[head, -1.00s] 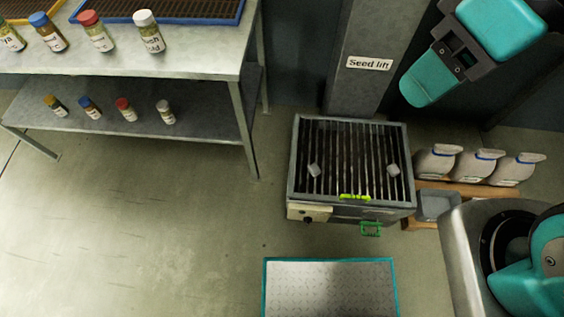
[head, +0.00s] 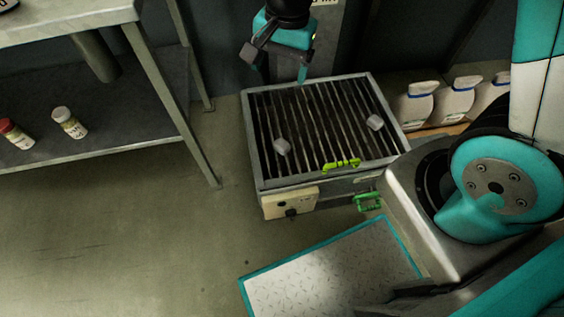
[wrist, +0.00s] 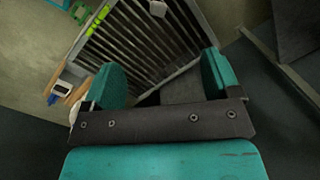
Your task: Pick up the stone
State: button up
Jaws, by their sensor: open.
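Two small pale grey stones lie on the slatted grate (head: 318,118) of a metal box in the head view. One stone (head: 282,146) is left of the middle, and the other stone (head: 375,122) is near the right side. My gripper (head: 282,60) is beyond the grate's back edge in the picture, apart from both stones. In the wrist view the open jaws (wrist: 160,80) have nothing between them, with the grate beyond. One stone (wrist: 157,8) shows at the top edge there; I cannot tell which of the two it is.
A lime-green handle (head: 341,164) sits at the box's front edge, with a green handle (head: 368,201) lower down. White jugs (head: 416,104) stand right of the box. A metal table (head: 160,75) is at left. A teal-rimmed plate (head: 330,275) lies in front on the floor.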

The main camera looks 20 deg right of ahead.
jog(key=w+d+f+m+h+b, duration=0.1)
jog(key=w+f+m+b, duration=0.15)
jog(key=f, duration=0.65)
jog(key=w+d+f+m+b, duration=0.1)
jog(key=f+m+b, duration=0.25)
jog(key=f, duration=0.45)
jog(key=b, duration=0.6)
send_over(282, 143)
jog(key=shift+n, duration=0.4)
jog(key=f, duration=0.7)
jog(key=s+f, duration=0.1)
jog(key=f, duration=0.3)
jog(key=shift+f, duration=0.2)
jog(key=f+b, duration=0.1)
jog(key=f, duration=0.1)
jog(key=f+b, duration=0.1)
jog(key=f, duration=0.1)
jog(key=w+f+b, duration=0.1)
jog(key=f+b, duration=0.1)
jog(key=shift+a, duration=0.1)
jog(key=shift+r, duration=0.15)
jog(key=shift+c, duration=0.2)
jog(key=c, duration=1)
